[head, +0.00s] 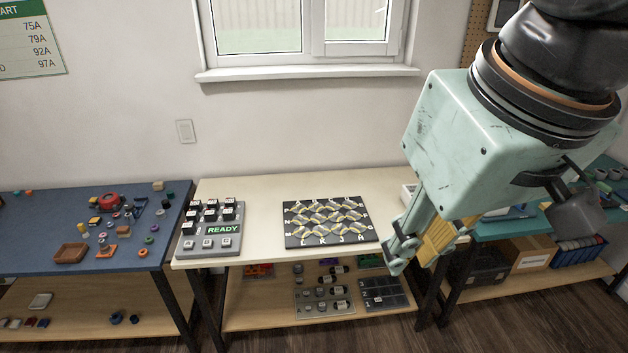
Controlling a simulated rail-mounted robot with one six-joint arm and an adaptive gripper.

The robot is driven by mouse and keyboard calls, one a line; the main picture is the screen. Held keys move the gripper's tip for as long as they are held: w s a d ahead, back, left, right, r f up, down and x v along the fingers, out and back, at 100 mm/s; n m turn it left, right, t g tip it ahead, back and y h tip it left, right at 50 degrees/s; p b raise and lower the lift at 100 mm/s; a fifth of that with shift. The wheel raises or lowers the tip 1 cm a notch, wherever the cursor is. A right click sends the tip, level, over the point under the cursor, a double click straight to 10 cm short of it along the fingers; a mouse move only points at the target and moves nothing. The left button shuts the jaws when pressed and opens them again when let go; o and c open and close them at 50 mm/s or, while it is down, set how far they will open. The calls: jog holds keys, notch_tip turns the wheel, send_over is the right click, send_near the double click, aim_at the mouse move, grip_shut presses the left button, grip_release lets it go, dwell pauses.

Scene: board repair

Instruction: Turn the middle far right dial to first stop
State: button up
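A grey control panel (209,229) with a green READY display sits at the left end of the cream table. Several dark, light-topped knobs stand in rows on it, with three small square pieces along its front. The knob at the right end of the middle row (229,214) may be the dial; its setting is too small to read. My gripper (410,258) hangs in front of the table's right side, pointing down, well to the right of the panel and apart from it. I see no object in it. Its finger gap is not clear from this angle.
A black lettered board (290,239) with grey and yellow tiles lies mid-table. The lower shelf (262,316) holds a knobbed plate (341,313) and a dark numbered panel (385,293). A blue table (35,240) with loose parts stands left. The table is bare between panel and board.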

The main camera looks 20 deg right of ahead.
jog(key=w+d+r+n+g+b, duration=0.1)
jog(key=w, duration=0.8)
jog(key=w+d+r+n, duration=0.1)
jog(key=w+d+r, duration=0.1)
jog(key=w, duration=0.8)
jog(key=n+g+b, duration=0.3)
jog(key=n+b, duration=0.1)
jog(key=n, duration=0.1)
send_over(354, 214)
notch_tip(354, 214, down, 39)
jog(key=shift+d+r, duration=0.25)
jog(key=shift+f, duration=0.1)
jog(key=shift+f+b, duration=1.6)
jog(key=shift+f, duration=5.25)
